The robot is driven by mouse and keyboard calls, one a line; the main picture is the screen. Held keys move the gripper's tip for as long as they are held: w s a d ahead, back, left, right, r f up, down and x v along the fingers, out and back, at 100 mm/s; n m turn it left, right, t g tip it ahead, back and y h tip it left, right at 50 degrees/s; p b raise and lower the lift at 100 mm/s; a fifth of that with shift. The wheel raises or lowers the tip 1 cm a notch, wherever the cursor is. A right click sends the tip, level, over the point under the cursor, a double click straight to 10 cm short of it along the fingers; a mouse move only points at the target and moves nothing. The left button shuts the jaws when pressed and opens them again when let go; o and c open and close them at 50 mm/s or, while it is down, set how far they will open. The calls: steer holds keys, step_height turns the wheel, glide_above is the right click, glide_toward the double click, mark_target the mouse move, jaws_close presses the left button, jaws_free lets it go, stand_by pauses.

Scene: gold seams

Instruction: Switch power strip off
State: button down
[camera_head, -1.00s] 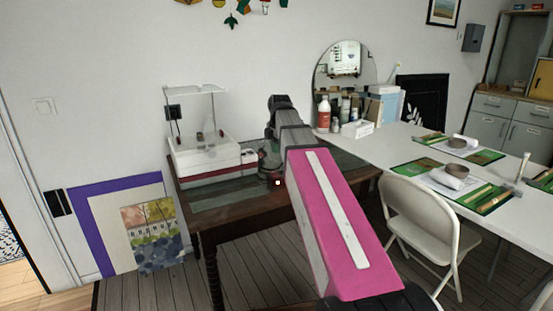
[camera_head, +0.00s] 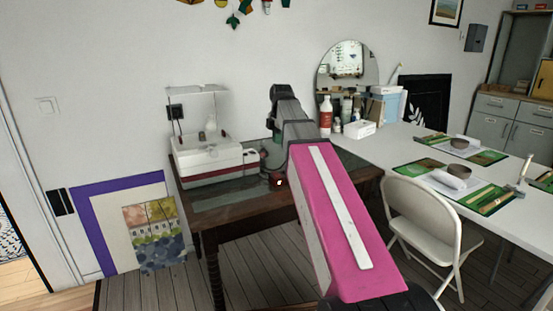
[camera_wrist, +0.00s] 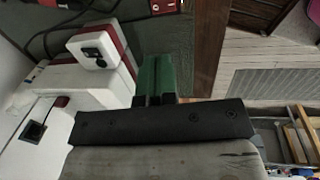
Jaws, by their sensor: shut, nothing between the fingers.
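A small red block with a pale mark on it (camera_wrist: 165,5) is cut off by the top edge of the wrist view. It may be part of the power strip, but I cannot tell for sure. My gripper (camera_wrist: 158,62) shows green fingers that are shut and empty, above the dark tabletop and apart from the red block in the picture. In the head view my arm hides most of the gripper, which is low over the dark wooden table (camera_head: 230,212). No switch state can be read.
A white machine with a red band (camera_head: 208,160) stands on the dark table; in the wrist view its white body (camera_wrist: 90,85) is close left of my fingers. A white table (camera_head: 415,140) with green mats and a folding chair (camera_head: 420,215) are to the right.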

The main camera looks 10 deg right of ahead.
mark_target(275, 173)
steer(key=shift+w, duration=0.25)
steer(key=f, duration=0.4)
steer(key=w+f, duration=0.1)
steer(key=f, duration=0.4)
steer(key=w+f, duration=0.1)
steer(key=f, duration=0.3)
steer(key=shift+a+f, duration=0.35)
steer(key=shift+f, duration=0.05)
steer(key=shift+f, duration=0.2)
steer(key=shift+s, duration=0.15)
